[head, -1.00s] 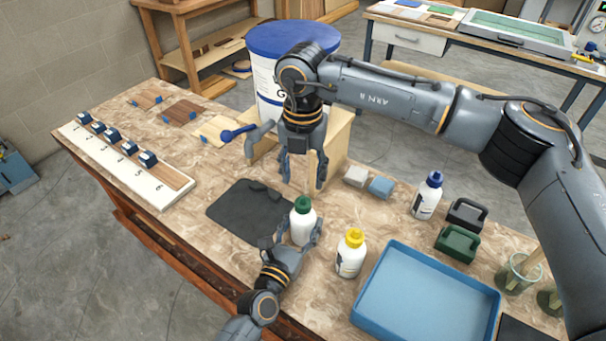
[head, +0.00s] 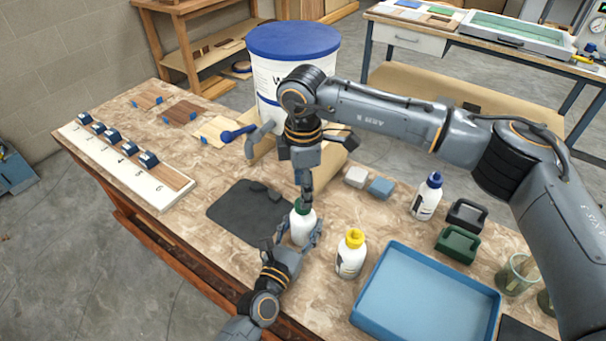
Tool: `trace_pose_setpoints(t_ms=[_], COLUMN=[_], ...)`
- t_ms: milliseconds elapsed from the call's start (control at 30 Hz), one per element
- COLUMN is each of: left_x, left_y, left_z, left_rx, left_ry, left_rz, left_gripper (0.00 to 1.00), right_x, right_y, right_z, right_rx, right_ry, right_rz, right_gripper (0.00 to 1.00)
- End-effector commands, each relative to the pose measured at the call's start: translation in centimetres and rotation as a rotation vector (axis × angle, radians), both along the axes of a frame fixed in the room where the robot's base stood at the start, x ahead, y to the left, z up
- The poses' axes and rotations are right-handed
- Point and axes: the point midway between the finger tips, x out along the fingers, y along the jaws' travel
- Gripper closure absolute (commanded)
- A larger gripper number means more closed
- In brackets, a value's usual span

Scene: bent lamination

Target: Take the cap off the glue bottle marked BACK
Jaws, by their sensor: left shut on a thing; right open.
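A white glue bottle (head: 301,229) with a green cap stands upright at the front of the bench, beside the dark mat. No marking on it can be read from here. My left gripper (head: 299,233) is shut around its body from the front. My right gripper (head: 306,196) points down from above, open, with its fingers at the green cap (head: 300,207) and partly hiding it. I cannot tell whether they touch the cap. A yellow-capped bottle (head: 350,258) stands just right, and a blue-capped bottle (head: 424,200) farther right.
A blue tray (head: 372,318) lies at the front right. Black (head: 467,215) and green (head: 457,244) handled blocks stand beyond it. A large white tub (head: 268,82) with a blue lid stands behind my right gripper. A numbered white board (head: 125,168) lies at the left.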

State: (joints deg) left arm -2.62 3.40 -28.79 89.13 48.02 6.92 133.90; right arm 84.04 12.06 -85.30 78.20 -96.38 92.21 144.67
Motion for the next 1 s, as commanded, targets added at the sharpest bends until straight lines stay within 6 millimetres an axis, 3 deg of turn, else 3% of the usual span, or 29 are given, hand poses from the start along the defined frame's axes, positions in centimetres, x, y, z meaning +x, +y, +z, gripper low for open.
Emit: trace_pose_setpoints(t_ms=[100,300,667,900,1000], left_x=[0.0,0.0,0.0,0.0,0.0], left_y=[0.0,0.0,0.0,0.0,0.0], left_z=[0.0,0.0,0.0,0.0,0.0], left_rx=[0.000,0.000,0.000,0.000,0.000], left_ry=[0.000,0.000,0.000,0.000,0.000], left_rz=[0.000,0.000,0.000,0.000,0.000], left_gripper=[1.00,1.00,1.00,1.00,1.00], right_x=[0.0,0.0,0.0,0.0,0.0], right_y=[0.0,0.0,0.0,0.0,0.0], right_z=[-2.0,-4.0,-4.5,-4.5,-4.5], right_rx=[-0.001,-0.001,0.000,0.000,0.000], right_ry=[0.002,0.001,-0.001,0.000,0.000], right_rz=[0.000,0.002,0.003,0.003,0.003], right_gripper=[0.48,0.48,0.48,0.97,1.00])
